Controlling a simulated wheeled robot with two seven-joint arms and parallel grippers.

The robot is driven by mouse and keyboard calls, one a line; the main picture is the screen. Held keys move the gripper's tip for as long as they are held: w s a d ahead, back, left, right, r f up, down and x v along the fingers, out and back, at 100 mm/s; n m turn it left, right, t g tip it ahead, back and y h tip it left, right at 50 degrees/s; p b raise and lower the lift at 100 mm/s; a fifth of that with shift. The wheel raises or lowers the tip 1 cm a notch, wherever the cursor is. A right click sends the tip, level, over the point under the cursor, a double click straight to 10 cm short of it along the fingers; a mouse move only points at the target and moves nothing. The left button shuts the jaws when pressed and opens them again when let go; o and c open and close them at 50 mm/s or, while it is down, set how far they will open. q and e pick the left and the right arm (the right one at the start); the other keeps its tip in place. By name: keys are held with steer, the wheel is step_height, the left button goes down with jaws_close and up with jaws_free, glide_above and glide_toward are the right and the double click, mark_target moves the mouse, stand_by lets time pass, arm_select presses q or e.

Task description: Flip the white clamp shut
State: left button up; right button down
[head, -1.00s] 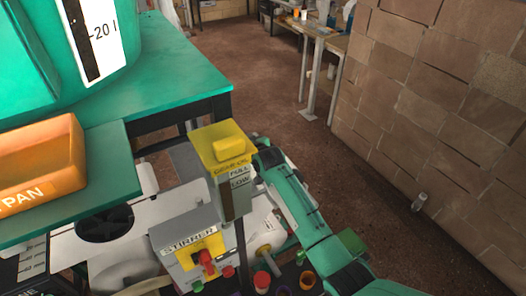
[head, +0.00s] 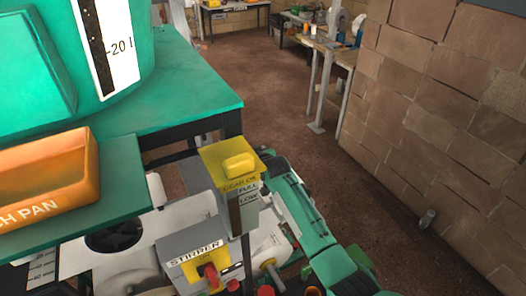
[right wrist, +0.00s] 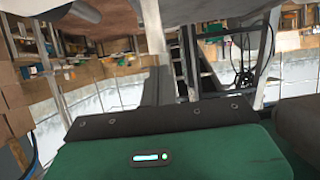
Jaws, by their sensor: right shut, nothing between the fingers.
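I cannot pick out the white clamp for certain in either view. Pale machine parts (head: 268,238) show low in the head view, beside my right forearm, partly covered by the gear oil box (head: 231,172) and the arm. My right arm reaches up from the bottom right, and its far end is behind the yellow-topped box. The dark and green body of my right gripper (right wrist: 160,122) fills the bottom of the right wrist view. It is shut and empty; its fingertips are not clear. My left gripper is not in view.
A grey stirrer box (head: 196,246) with a red knob stands low centre. An orange pan (head: 95,190) sits on a green shelf (head: 125,185) at left. A green table (head: 205,98) lies behind. A brick wall (head: 440,110) stands at right, with open floor before it.

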steer(key=s+d+r+b, duration=0.1)
steer(key=s+d+r, duration=0.1)
steer(key=s+r, duration=0.4)
step_height(320, 180, up, 4)
steer(key=shift+s+d+b, duration=0.3)
steer(key=shift+d+b, duration=0.05)
steer(key=shift+b, duration=0.05)
